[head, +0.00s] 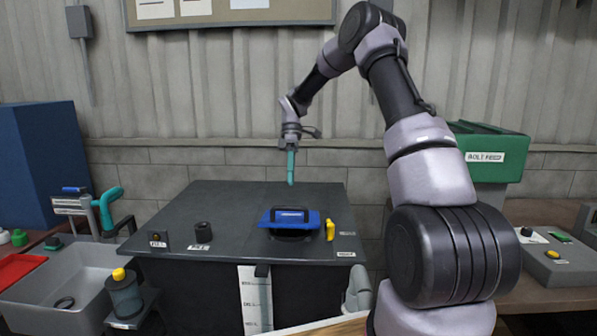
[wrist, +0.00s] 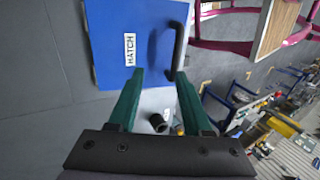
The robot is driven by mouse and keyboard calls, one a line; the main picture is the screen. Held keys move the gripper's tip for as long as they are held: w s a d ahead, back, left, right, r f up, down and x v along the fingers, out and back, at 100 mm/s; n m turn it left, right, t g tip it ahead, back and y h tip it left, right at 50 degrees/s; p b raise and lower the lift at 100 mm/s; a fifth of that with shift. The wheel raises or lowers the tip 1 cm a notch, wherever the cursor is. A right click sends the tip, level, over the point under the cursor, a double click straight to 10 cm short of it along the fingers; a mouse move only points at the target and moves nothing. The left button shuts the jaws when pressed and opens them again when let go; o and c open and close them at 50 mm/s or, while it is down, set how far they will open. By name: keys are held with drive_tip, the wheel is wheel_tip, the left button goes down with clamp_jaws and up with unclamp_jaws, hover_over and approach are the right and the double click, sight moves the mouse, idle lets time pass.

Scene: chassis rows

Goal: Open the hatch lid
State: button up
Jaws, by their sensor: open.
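The blue hatch lid (head: 268,222) lies on the dark bench top, with a black bar handle (head: 291,211) on it. In the wrist view the blue lid (wrist: 112,30) shows a white label reading HATCH, and the black handle (wrist: 179,48) is near its right edge. A dark rounded part shows under the lid's front edge in the head view. My gripper (head: 291,183) hangs above the bench, fingers down, apart from the lid. In the wrist view my gripper (wrist: 159,75) is open and empty, its fingertips short of the handle.
A yellow part (head: 330,230) stands right of the lid. A black cup (head: 203,232) and a small box (head: 158,240) are at the bench's left. A grey sink (head: 60,285) is left, a green bin (head: 490,150) right. The bench's back left is clear.

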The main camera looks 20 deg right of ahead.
sight(288, 222)
drive_tip(key=s+f+t, duration=0.1)
drive_tip(key=s+a+t, duration=0.1)
drive_tip(key=s, duration=0.1)
drive_tip(key=s+f+h, duration=0.1)
drive_tip(key=s, duration=0.1)
drive_tip(key=shift+a+f+t, duration=0.35)
drive_tip(key=shift+t, duration=0.05)
drive_tip(key=s+f+t, duration=0.1)
drive_tip(key=f, duration=0.1)
drive_tip(key=s+a+f+t+h, duration=0.1)
drive_tip(key=s+f+t, duration=0.1)
drive_tip(key=shift+s+f+t, duration=0.2)
drive_tip(key=shift+t, duration=0.1)
drive_tip(key=shift+s+a+f+t, duration=0.25)
drive_tip(key=shift+s+f+t, duration=0.2)
drive_tip(key=shift+f, duration=0.25)
drive_tip(key=s+d+r+m, duration=0.1)
drive_tip(key=r, duration=0.6)
drive_tip(key=s+r+m, duration=0.1)
drive_tip(key=s+r, duration=0.1)
drive_tip(key=r, duration=0.5)
drive_tip(key=shift+s+d+r+m+t, duration=0.2)
drive_tip(key=shift+s+d+m+t, duration=0.15)
drive_tip(key=shift+m+t, duration=0.1)
